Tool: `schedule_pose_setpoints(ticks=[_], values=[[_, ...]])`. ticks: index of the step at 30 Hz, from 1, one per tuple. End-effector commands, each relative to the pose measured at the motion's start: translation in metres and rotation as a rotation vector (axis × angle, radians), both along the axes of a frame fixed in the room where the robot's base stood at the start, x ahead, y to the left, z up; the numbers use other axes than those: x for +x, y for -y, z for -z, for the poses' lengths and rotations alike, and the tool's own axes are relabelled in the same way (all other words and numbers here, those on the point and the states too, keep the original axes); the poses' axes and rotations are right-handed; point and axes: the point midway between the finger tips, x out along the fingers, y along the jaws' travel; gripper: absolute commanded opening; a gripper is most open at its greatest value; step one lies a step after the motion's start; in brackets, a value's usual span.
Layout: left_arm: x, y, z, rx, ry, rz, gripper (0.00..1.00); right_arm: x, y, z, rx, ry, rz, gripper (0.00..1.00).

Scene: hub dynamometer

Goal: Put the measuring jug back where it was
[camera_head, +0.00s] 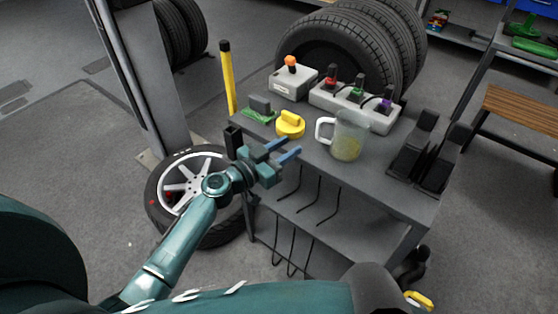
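The measuring jug (350,132) is clear, with a yellowish content low inside. It stands upright on the grey cart top (375,178), with its white handle on the left side. My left gripper (293,145) is open, with two blue fingers pointing right toward the jug. It is at the front left edge of the cart, to the left of the jug and apart from it, and nothing shows between its fingers. My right gripper is not in view.
A yellow round object (290,125) and a green-based block (259,108) lie near the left gripper. Behind stand a joystick box (293,82) and a box with coloured knobs (354,107). Dark holders (424,155) stand right of the jug. A wheel (190,188) is left of the cart.

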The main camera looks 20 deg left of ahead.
Motion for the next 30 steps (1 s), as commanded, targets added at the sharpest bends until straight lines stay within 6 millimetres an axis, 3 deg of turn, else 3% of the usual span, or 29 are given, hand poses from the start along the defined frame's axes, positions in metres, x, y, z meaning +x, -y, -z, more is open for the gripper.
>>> schedule_pose_setpoints(ticks=[5,12,18,24,30], values=[[-0.036,0.01,0.034,0.045,-0.105,0.012,0.33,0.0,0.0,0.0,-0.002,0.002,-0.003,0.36],[-0.133,0.021,0.092,0.144,-0.345,-0.036,0.33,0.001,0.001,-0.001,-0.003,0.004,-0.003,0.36],[-0.203,0.018,0.104,0.187,-0.463,-0.135,0.33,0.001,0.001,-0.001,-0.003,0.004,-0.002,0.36],[-0.238,0.012,0.098,0.195,-0.5,-0.21,0.33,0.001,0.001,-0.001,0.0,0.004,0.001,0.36],[-0.244,0.011,0.096,0.195,-0.504,-0.229,0.33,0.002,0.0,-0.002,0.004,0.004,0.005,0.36]])
